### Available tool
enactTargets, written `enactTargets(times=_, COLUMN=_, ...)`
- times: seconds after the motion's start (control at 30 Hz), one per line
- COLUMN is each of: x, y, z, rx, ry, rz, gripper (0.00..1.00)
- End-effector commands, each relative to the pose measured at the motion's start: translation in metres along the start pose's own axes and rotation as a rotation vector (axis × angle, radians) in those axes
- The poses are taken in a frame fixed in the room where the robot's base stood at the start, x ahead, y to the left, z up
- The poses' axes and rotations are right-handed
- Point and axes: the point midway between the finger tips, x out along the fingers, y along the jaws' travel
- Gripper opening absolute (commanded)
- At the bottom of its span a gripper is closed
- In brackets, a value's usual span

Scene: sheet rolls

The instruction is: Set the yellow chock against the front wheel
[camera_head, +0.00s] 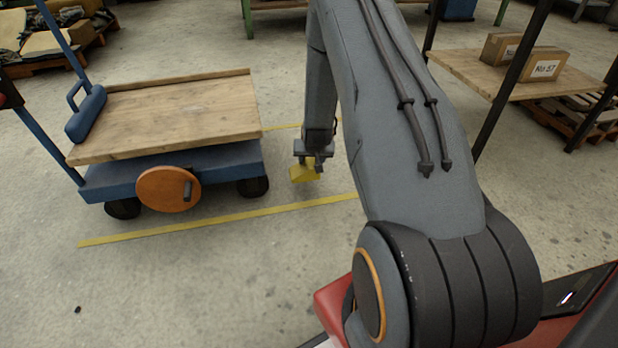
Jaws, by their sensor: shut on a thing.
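The yellow chock (303,174) is a small wedge-like block. My gripper (318,163) is shut on it, low near the floor, to the right of the cart. My arm hides part of the gripper. The cart (172,168) has a wooden deck and a blue frame. Its dark wheel (253,187) at the right end is nearest the chock, with a gap of floor between them. Another dark wheel (122,209) shows at the left end. Whether the chock touches the floor I cannot tell.
A yellow floor line (220,220) runs in front of the cart. An orange disc (168,189) is on the cart's near side. A wooden shelf (470,68) with cardboard boxes (545,65) stands at the right.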

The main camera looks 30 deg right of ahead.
Motion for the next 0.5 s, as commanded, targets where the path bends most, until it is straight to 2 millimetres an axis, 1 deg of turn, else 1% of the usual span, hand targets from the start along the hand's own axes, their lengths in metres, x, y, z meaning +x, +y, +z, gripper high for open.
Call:
enactTargets(times=0.03, x=0.007, y=0.0, z=0.003, rx=0.0, ry=0.002, rz=0.0, gripper=0.0)
enactTargets(times=0.17, x=0.013, y=0.001, z=0.007, rx=0.001, ry=0.002, rz=0.0, gripper=0.0)
enactTargets(times=0.4, x=0.043, y=0.002, z=0.025, rx=0.001, ry=0.002, rz=0.0, gripper=0.0)
enactTargets(times=0.5, x=0.05, y=0.003, z=0.03, rx=0.0, ry=0.002, rz=0.0, gripper=0.0)
